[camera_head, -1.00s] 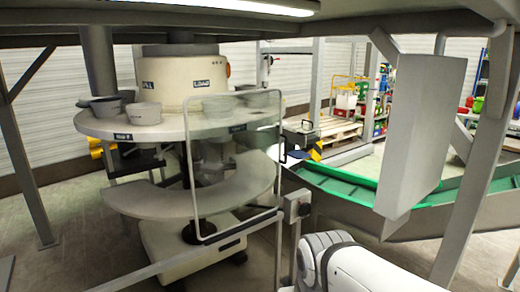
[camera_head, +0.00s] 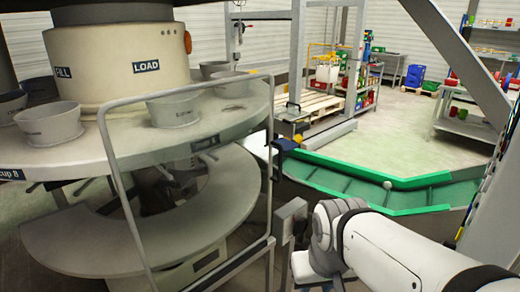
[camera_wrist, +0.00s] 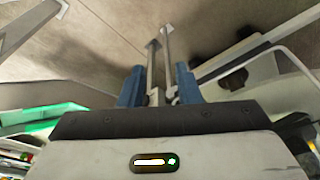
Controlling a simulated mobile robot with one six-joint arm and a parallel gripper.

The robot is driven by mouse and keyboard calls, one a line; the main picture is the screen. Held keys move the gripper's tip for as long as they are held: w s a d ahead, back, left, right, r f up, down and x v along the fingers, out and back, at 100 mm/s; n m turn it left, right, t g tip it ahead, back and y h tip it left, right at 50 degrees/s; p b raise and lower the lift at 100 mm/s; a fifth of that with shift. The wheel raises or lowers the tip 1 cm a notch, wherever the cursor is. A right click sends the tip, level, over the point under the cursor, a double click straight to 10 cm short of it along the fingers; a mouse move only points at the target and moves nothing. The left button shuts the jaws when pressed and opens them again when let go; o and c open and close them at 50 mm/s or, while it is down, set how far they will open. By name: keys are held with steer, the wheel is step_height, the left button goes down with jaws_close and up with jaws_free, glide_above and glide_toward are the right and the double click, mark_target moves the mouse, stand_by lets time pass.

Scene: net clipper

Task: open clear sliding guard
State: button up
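The clear guard (camera_head: 190,93) is a see-through panel in a thin grey rounded frame, standing upright before the round cup table in the head view. A dark upright handle (camera_head: 271,148) shows at its right edge. The panel covers part of the table front. My gripper (camera_wrist: 158,82) shows in the wrist view with its two blue fingers apart. Grey posts show between and beyond the fingers, with no clear contact. A grey rounded frame (camera_wrist: 286,56), seemingly the guard's, is at right there. In the head view my arm is at bottom right; I cannot make out the fingertips.
The round table (camera_head: 225,122) bears several grey cups and a cream hub marked LOAD. A green-edged conveyor (camera_head: 400,196) runs to the right. A grey post with a box (camera_head: 290,218) stands between the guard and my arm. Pallets and shelves are at the back.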

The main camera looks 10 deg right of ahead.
steer(key=shift+w, duration=0.25)
